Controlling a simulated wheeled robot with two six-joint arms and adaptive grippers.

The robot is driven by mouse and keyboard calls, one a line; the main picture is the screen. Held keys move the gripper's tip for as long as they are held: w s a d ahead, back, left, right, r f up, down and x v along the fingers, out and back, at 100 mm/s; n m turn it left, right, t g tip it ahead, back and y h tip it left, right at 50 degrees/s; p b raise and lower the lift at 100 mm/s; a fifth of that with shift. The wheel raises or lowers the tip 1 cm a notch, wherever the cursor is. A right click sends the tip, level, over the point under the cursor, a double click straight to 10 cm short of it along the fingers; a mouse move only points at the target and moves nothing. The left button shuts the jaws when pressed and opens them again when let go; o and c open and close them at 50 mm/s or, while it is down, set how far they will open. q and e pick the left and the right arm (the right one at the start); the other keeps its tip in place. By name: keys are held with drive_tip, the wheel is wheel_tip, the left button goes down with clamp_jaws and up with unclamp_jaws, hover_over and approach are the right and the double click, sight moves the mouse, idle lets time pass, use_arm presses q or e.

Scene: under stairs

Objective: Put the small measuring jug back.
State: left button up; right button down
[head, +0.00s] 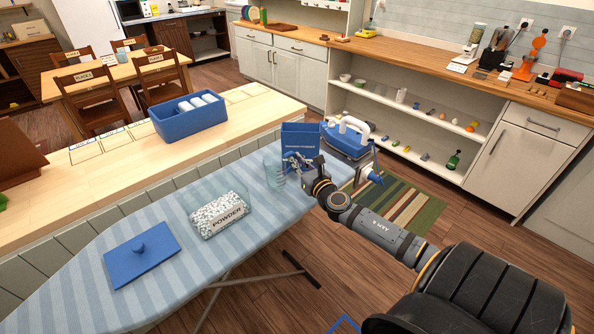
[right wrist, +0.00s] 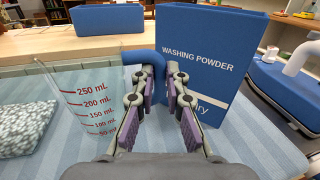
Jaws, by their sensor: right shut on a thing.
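The small measuring jug (head: 273,170) is clear, with red volume marks and a blue handle. It is at the ironing board, beside the washing powder box (head: 301,139); I cannot tell whether its base touches the board. My right gripper (head: 294,165) is shut on the jug's handle. In the right wrist view the jug (right wrist: 95,115) is left of my right gripper (right wrist: 160,78), its blue handle reaching between the fingers. The blue washing powder box (right wrist: 205,60) stands just behind the fingers. My left gripper is out of view.
A clear powder tub (head: 219,211) stands on the ironing board (head: 75,280), with a blue knobbed lid (head: 141,254) to its left. A blue and white iron (head: 347,138) is beyond the box. A blue bin (head: 189,119) with white rolls sits on the wooden counter (head: 110,180).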

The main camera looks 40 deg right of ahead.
wheel_tip(320, 180, down, 3)
drive_tip(key=shift+r+b, duration=0.1)
drive_tip(key=shift+b, duration=0.3)
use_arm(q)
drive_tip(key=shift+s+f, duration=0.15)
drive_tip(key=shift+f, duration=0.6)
use_arm(e)
drive_tip(key=c, duration=1.4)
unclamp_jaws()
drive_tip(key=shift+f, duration=0.2)
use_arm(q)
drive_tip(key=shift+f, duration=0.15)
